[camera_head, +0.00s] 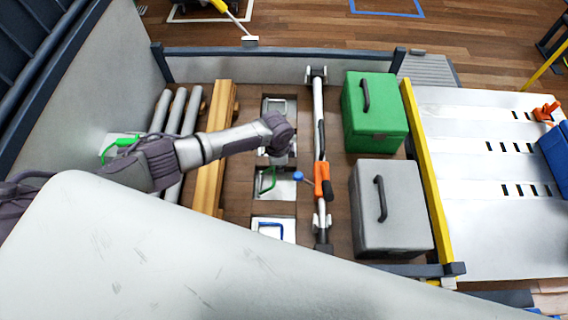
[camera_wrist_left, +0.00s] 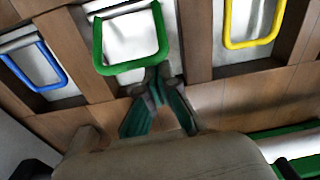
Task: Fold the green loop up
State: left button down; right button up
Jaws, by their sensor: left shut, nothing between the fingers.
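The green loop (camera_head: 261,182) is a thin squared frame at a pale plate set in a recess, in the middle of a row of similar plates. In the left wrist view the green loop (camera_wrist_left: 130,68) shows large, at top centre. My left gripper (camera_wrist_left: 160,82) is shut and empty, its fingertips close to the loop's lower right corner; I cannot tell if they touch. In the head view my left gripper (camera_head: 280,158) is just beyond the loop, partly hidden by its own wrist. My right gripper is not in view.
A blue loop (camera_wrist_left: 38,82) and a yellow loop (camera_wrist_left: 252,45) flank the green one. A wooden beam (camera_head: 210,185) lies left.

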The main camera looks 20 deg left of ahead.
pick_arm(q)
jog(key=shift+s+a+r+h, duration=0.2)
jog(key=shift+a+h, duration=0.25)
jog(key=shift+a, duration=0.05)
jog(key=shift+s+a+r+h, duration=0.15)
jog(key=shift+a+r+h, duration=0.05)
jog(key=shift+a+h, duration=0.25)
jog(key=shift+s+a+r+t+h+b, duration=0.25)
jog(key=shift+a+h, duration=0.2)
jog(key=shift+a, duration=0.25)
jog(key=shift+s+a+r+t+h+b, duration=0.1)
jog(key=shift+a+r+t+h+b, duration=0.1)
jog(key=shift+a+h+b, duration=0.35)
jog(key=shift+s+a+r+t+h+b, duration=0.1)
jog(key=shift+s+a+r+t+h, duration=0.15)
jog(key=shift+a, duration=0.55)
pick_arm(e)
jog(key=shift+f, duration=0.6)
pick_arm(q)
jog(key=shift+a, duration=0.15)
